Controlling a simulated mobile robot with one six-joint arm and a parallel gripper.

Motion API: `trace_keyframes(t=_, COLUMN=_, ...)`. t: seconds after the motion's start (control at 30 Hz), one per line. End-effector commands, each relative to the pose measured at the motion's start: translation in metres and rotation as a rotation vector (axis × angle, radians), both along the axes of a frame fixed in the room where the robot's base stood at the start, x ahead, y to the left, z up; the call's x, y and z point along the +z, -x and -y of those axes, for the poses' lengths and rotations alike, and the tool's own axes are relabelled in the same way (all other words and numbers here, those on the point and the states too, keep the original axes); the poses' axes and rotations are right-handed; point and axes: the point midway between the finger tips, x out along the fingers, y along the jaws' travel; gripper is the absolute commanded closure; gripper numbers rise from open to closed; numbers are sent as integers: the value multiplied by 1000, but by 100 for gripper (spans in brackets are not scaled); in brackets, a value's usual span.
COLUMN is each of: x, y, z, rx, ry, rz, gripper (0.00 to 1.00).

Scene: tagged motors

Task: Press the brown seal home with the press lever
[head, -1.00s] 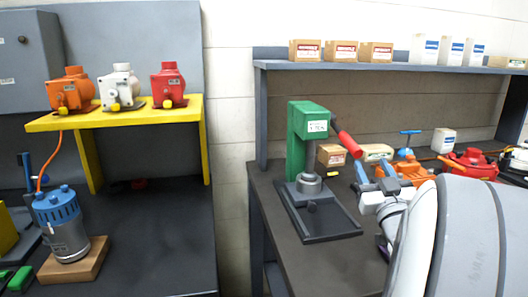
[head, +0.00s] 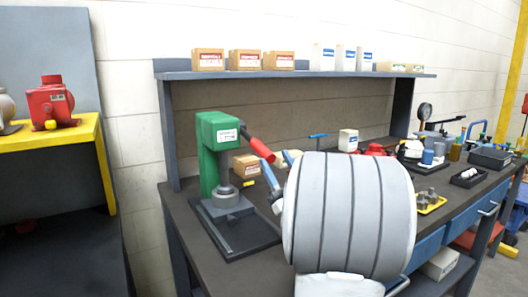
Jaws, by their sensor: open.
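The green press (head: 208,150) stands on a dark base plate (head: 250,243) at the left end of the workbench. Its lever (head: 258,148) has a red grip and slants down to the right. A grey round part (head: 228,199) sits under the ram; I cannot make out a brown seal there. My gripper (head: 280,172) has two blue fingers, apart and empty, just right of and below the lever's red end. My large grey arm link hides much of the bench behind and below it.
A small cardboard box (head: 246,166) stands behind the press. Boxes line the shelf (head: 300,75) above. A yellow tray (head: 431,204), a black tray (head: 469,178) and tools lie to the right. A yellow stand (head: 60,138) with a red motor (head: 55,103) is at left.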

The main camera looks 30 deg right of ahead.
Motion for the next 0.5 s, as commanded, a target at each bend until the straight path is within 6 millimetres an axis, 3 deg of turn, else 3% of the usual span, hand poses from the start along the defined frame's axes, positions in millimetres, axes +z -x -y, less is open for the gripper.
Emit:
trace_keyframes(t=0.17, x=0, y=-35, z=-4, rx=3, ry=-1, rz=-2, gripper=54)
trace_keyframes(t=0.3, x=15, y=-47, z=-4, rx=0, ry=0, rz=1, gripper=54)
trace_keyframes(t=0.5, x=21, y=-53, z=-5, rx=0, ry=0, rz=0, gripper=54)
